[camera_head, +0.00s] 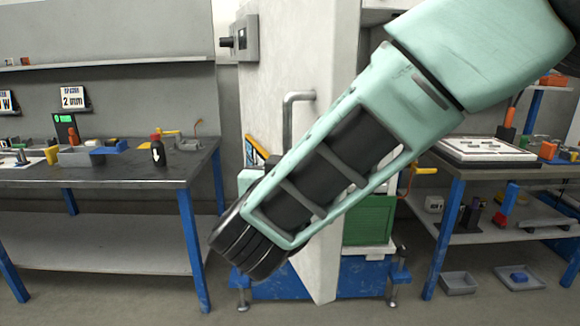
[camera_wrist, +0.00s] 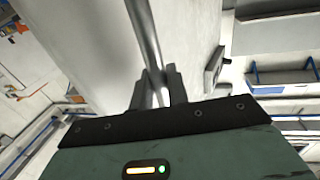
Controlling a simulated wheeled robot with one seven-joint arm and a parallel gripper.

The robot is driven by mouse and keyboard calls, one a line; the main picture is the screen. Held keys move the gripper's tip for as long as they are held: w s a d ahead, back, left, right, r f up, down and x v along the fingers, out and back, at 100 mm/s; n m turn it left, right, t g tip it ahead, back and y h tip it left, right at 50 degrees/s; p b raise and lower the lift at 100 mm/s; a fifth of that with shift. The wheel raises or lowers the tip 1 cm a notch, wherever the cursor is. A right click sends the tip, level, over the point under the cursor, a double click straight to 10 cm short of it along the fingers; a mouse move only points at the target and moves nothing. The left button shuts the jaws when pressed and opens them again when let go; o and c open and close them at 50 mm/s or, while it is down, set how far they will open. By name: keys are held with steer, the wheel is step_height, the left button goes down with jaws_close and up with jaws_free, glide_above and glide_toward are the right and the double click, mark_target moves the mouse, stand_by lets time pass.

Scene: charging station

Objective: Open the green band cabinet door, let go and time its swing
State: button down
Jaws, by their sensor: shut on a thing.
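The pale cabinet door (camera_head: 262,85) stands tall in the middle of the head view, partly covered by my arm. Its lower corner stands out in front of the blue cabinet base, so it appears to be ajar. A grey bar handle (camera_head: 287,125) is fixed to it, with its lower part behind my arm. In the wrist view, my gripper (camera_wrist: 158,88) is shut on the handle (camera_wrist: 146,35), one finger on each side of the bar. The door surface (camera_wrist: 190,40) lies behind it. My gripper is hidden in the head view. I cannot make out a green band on the door.
A green box-like part (camera_head: 369,220) shows right of the door, above the blue base (camera_head: 280,290). A dark-topped workbench (camera_head: 120,172) with small items stands left. Another blue-legged bench (camera_head: 447,240) stands right. A grey wall box (camera_head: 245,38) is at the upper left.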

steer(key=c, duration=1.5)
jaws_free()
steer(key=shift+w+r, duration=0.1)
steer(key=shift+w, duration=0.05)
steer(key=shift+o, duration=0.2)
